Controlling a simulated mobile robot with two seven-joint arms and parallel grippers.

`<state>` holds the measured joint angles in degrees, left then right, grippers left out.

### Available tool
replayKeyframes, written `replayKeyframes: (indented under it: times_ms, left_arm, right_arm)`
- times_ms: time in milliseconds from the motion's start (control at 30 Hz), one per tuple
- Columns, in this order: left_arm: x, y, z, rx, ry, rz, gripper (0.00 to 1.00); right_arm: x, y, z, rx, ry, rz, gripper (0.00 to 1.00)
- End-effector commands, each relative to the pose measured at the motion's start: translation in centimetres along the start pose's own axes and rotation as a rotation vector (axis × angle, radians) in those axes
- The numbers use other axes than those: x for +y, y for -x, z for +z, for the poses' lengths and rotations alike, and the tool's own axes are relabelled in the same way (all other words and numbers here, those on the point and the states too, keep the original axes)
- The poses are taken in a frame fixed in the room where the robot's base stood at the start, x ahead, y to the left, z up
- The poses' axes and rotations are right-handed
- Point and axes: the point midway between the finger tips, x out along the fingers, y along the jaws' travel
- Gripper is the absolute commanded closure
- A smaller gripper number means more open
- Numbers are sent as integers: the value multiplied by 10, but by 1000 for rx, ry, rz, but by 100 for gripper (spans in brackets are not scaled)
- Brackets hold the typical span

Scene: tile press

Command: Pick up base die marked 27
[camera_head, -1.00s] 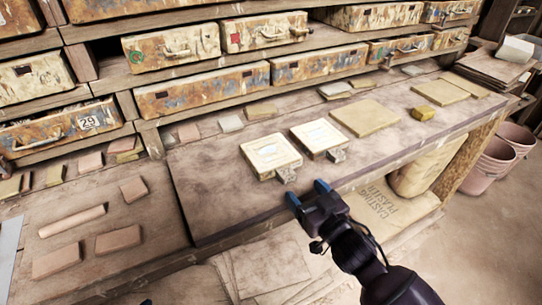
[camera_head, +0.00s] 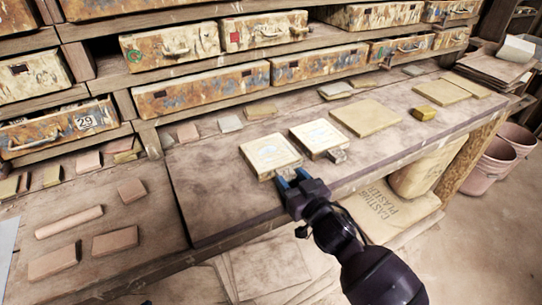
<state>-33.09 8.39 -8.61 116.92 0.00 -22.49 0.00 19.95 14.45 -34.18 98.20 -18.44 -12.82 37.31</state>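Two pale square dies lie side by side on the raised bench board, each with a small grey tab at its front edge. The left die (camera_head: 270,155) has my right gripper (camera_head: 292,178) at its front edge. Its blue fingertips are apart, one on each side of where the tab sits. The tab is mostly hidden, so I cannot tell if they grip it. The right die (camera_head: 319,138) stands clear, its tab (camera_head: 337,156) showing. I cannot read 27 on either. A small dark tip at the bottom edge may be my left gripper (camera_head: 145,302).
Pinkish blocks and a roller (camera_head: 69,222) lie on the lower bench at left. Painted drawers (camera_head: 202,90) line the back. A plaster sack (camera_head: 390,208) lies below the board.

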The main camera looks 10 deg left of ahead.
Motion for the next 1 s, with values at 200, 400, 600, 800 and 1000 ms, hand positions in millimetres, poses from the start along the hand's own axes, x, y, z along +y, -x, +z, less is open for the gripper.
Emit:
replayKeyframes:
  times_ms: [200,400,600,800,1000]
  left_arm:
    - [0,0,0,0,0,0,28]
    - [0,0,0,0,1,0,28]
    - [0,0,-2,2,1,0,28]
    - [-1,3,-10,13,1,-2,28]
    - [-3,7,-16,17,3,-4,28]
  right_arm:
    - [0,0,0,0,0,0,86]
    - [0,0,-2,5,0,-2,100]
    - [0,0,-5,6,1,-1,100]
    - [0,0,-29,10,3,-2,100]
    - [0,0,-76,14,6,-3,100]
